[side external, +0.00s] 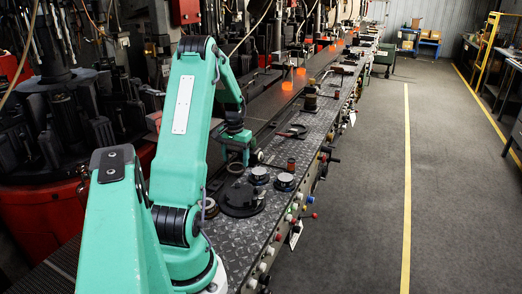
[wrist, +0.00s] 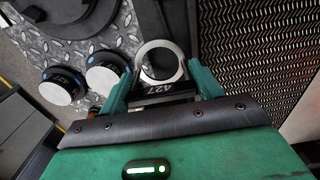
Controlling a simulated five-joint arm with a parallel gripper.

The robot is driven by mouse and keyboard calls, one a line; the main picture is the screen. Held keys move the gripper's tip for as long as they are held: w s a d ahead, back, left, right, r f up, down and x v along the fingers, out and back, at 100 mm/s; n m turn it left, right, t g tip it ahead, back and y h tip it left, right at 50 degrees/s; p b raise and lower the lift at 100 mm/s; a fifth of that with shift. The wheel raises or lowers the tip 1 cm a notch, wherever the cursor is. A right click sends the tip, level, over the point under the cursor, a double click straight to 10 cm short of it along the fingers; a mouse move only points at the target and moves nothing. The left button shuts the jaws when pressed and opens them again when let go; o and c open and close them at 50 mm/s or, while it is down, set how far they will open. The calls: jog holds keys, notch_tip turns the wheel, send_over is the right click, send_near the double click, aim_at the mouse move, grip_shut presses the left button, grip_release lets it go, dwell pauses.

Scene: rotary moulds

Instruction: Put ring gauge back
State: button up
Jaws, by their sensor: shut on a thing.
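In the side external view my gripper (side external: 238,160) is over the left part of the patterned metal bench top (side external: 262,208), behind the round black stand (side external: 242,202). The gauge is hard to make out there. I cannot tell its height above the bench.
A small orange-brown cylinder (side external: 291,164) and a caliper-like tool (side external: 293,131) lie farther back. Coloured knobs (side external: 308,215) line the bench edge. Glowing orange pieces (side external: 287,85) are farther along.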

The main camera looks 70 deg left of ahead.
aim_at(235, 151)
jog(key=shift+f, duration=1)
jog(key=shift+f, duration=0.1)
jog(key=o, duration=1)
notch_tip(235, 151, up, 12)
jog(key=shift+r, duration=0.1)
